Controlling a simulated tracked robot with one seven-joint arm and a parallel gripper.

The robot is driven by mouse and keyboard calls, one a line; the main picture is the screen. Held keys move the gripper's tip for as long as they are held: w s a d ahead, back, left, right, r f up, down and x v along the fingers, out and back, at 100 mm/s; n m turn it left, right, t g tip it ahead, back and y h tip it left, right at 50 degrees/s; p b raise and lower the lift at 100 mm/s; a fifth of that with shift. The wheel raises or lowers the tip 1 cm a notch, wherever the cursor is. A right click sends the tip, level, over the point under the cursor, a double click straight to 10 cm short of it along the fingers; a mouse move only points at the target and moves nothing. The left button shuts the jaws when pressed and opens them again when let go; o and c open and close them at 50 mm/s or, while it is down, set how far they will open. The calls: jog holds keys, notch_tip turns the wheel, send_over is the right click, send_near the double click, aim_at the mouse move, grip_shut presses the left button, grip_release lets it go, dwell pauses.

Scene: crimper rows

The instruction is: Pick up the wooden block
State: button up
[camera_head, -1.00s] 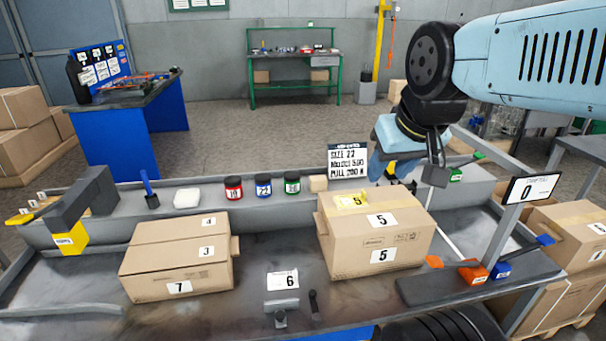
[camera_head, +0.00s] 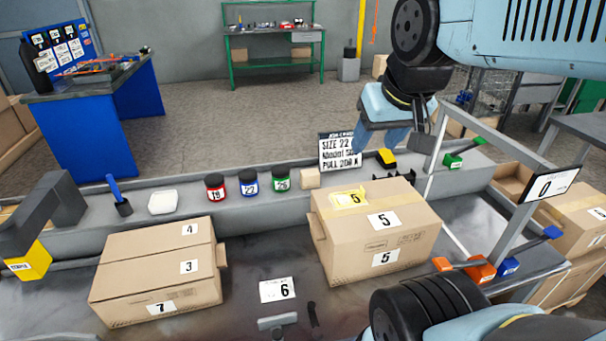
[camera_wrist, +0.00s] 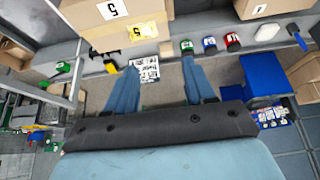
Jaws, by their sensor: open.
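The wooden block (camera_head: 310,178) is a small pale tan cube on the back ledge of the bench, just right of the green-lidded jar and behind the large box marked 5. In the wrist view the block (camera_wrist: 166,48) shows ahead of the fingertips, between their lines. My gripper (camera_head: 378,150) is open and empty, its blue fingers pointing down behind the ledge, right of the block. In the wrist view my gripper (camera_wrist: 160,66) has its two fingers wide apart, with the sign between them. The fingers do not touch the block.
A sign (camera_head: 340,151) stands between block and gripper. Red (camera_head: 216,186), blue (camera_head: 249,181) and green (camera_head: 281,179) jars line the ledge left of the block. The box marked 5 (camera_head: 370,245) rises in front. A yellow-black tool (camera_head: 386,158) lies near the fingers.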

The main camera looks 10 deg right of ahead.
jog(key=shift+o, duration=0.7)
jog(key=shift+w+r, duration=0.1)
jog(key=shift+w, duration=0.3)
jog(key=o, duration=0.7)
jog(key=shift+g, duration=0.7)
jog(key=w, duration=0.9)
jog(key=shift+w+d+r, duration=0.1)
jog(key=shift+w+r, duration=0.15)
jog(key=shift+w, duration=0.15)
jog(key=g, duration=0.4)
send_over(310, 172)
notch_tip(310, 172, down, 25)
jog(key=shift+f, duration=6.8)
